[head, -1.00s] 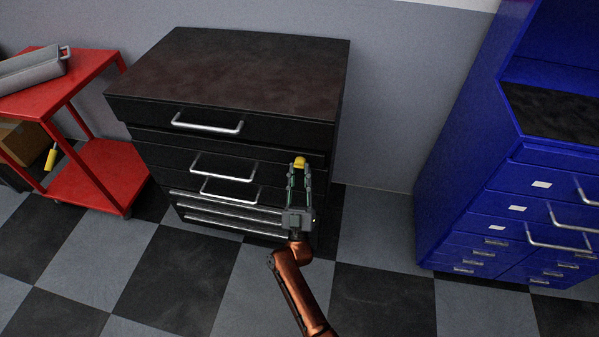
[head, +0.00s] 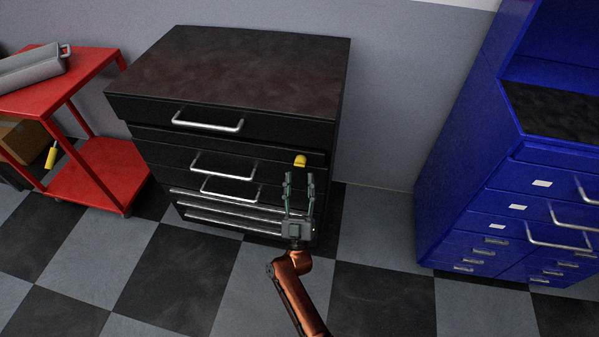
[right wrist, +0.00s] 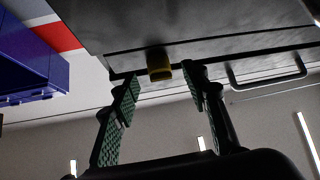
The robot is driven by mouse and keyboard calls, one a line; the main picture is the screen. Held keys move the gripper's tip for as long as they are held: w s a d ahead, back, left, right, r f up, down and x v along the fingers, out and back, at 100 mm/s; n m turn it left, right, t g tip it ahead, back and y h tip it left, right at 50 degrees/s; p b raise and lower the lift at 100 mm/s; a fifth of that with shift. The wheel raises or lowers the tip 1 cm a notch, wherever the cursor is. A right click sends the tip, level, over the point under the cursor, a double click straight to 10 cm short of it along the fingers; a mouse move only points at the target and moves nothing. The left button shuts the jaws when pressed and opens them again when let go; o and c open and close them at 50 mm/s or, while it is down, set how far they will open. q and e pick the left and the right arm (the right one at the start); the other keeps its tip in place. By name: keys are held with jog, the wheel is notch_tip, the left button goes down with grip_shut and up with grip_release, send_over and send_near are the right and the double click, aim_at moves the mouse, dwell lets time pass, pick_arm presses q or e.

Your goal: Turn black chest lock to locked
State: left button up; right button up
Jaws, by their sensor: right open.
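The black chest (head: 230,80) stands against the wall in the middle of the head view. Its yellow lock knob (head: 300,160) sits at the right of its front; it also shows in the right wrist view (right wrist: 159,68), beyond the fingertips. My right gripper (head: 299,178) is open and empty, just below the knob and apart from it. In the right wrist view its two green-padded fingers (right wrist: 160,85) are spread, with the knob seen between the tips. My left gripper is in neither view.
A red cart (head: 100,165) with a grey toolbox (head: 35,68) stands at the left. A blue cabinet (head: 480,170) stands at the right. The chest's silver handles (head: 208,124) stick out from its drawers. The checkered floor in front is clear.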

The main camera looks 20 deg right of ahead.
jog(key=v, duration=0.4)
jog(key=shift+f, duration=0.1)
dwell(0.4)
